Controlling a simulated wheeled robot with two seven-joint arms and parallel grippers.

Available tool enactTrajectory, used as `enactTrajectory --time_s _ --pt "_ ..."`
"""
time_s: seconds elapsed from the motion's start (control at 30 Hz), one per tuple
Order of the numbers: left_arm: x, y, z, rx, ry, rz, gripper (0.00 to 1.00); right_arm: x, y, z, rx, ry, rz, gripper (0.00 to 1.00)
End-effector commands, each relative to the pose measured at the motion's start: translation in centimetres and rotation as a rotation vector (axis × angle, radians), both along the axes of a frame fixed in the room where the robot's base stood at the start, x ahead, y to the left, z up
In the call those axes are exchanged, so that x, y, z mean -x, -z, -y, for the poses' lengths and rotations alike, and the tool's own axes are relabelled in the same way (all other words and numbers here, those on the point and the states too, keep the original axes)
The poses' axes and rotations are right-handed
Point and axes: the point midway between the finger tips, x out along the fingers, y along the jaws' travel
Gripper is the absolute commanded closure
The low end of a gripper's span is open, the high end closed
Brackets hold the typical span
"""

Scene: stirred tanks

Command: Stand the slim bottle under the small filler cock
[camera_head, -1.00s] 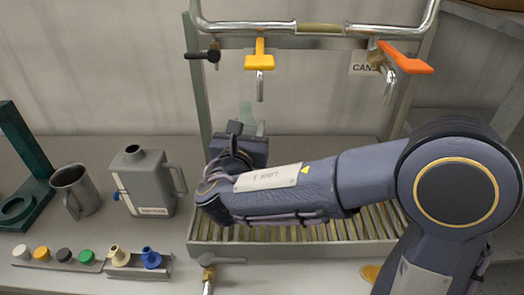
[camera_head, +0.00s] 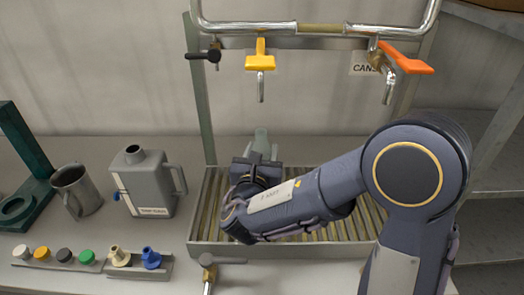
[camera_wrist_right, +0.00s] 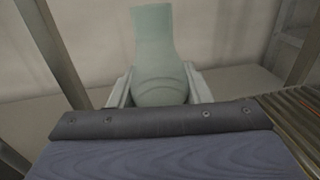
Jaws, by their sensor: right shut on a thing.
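The slim bottle is pale grey-green (camera_head: 261,139) and stands out beyond my right gripper (camera_head: 262,157), in line below the yellow-handled cock (camera_head: 260,62) in the head view. In the right wrist view the bottle (camera_wrist_right: 153,38) is upright between the two fingers, and the gripper (camera_wrist_right: 158,86) is shut on it. Its base is hidden, so I cannot tell whether it touches the slatted rack (camera_head: 204,215). Other cocks on the pipe are a small black-handled one (camera_head: 203,55) at left and an orange-handled one (camera_head: 403,60) at right. My left gripper is not in view.
At left stand a grey jug (camera_head: 147,185), a metal mug (camera_head: 76,190) and a green stand (camera_head: 22,165). Several coloured caps (camera_head: 60,256) and two nozzles (camera_head: 140,260) lie in front. Another cock (camera_head: 210,265) is at the rack's front. A post (camera_head: 201,110) rises left of the bottle.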

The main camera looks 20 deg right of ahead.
Motion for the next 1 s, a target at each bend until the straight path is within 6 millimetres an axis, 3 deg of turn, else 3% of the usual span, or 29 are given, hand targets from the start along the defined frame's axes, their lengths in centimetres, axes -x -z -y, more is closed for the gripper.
enactTrajectory --time_s 0.03,0.07,0.2,0.6,1.0 --pt "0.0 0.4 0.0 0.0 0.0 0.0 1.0 0.0 0.3 0.0 0.0 0.0 0.0 0.94" --pt "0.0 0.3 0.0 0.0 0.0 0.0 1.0 0.0 0.2 0.0 0.0 0.0 0.0 0.54" --pt "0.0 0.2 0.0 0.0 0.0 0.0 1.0 0.0 0.1 0.0 0.0 0.0 0.0 0.35" --pt "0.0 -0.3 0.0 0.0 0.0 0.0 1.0 0.2 -0.3 -0.2 0.0 -0.001 0.0 0.34" --pt "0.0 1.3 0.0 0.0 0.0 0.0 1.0 7.5 -0.1 -3.7 0.0 -0.006 0.001 0.34"
